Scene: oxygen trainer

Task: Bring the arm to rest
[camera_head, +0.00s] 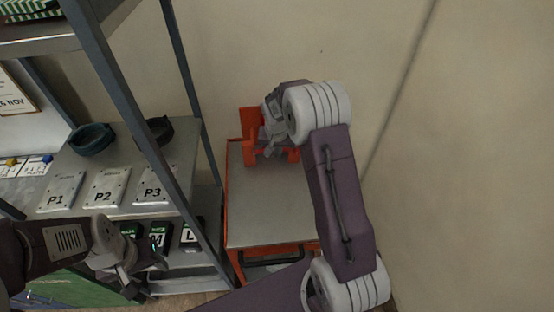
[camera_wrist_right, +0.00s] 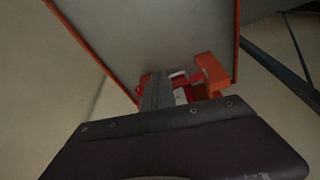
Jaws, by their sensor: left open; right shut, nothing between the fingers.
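My right arm reaches up over an orange-framed cart with a grey top (camera_head: 270,212). Its gripper (camera_head: 268,148) points down at the back of the cart, close to an orange bracket (camera_head: 249,122); I cannot tell whether they touch. The right gripper is shut with nothing seen in it. In the right wrist view the gripper (camera_wrist_right: 156,90) shows beside the orange bracket (camera_wrist_right: 212,76), with the cart top behind. My left gripper (camera_head: 142,274) is open and empty at the lower left, in front of the lower shelf.
A metal rack stands at left with plates P1 (camera_head: 61,192), P2 (camera_head: 107,187) and P3 (camera_head: 152,186). Two dark round holders (camera_head: 92,139) (camera_head: 160,129) sit behind them. Dark lettered boxes (camera_head: 192,233) lie below. A bare wall closes the back and right.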

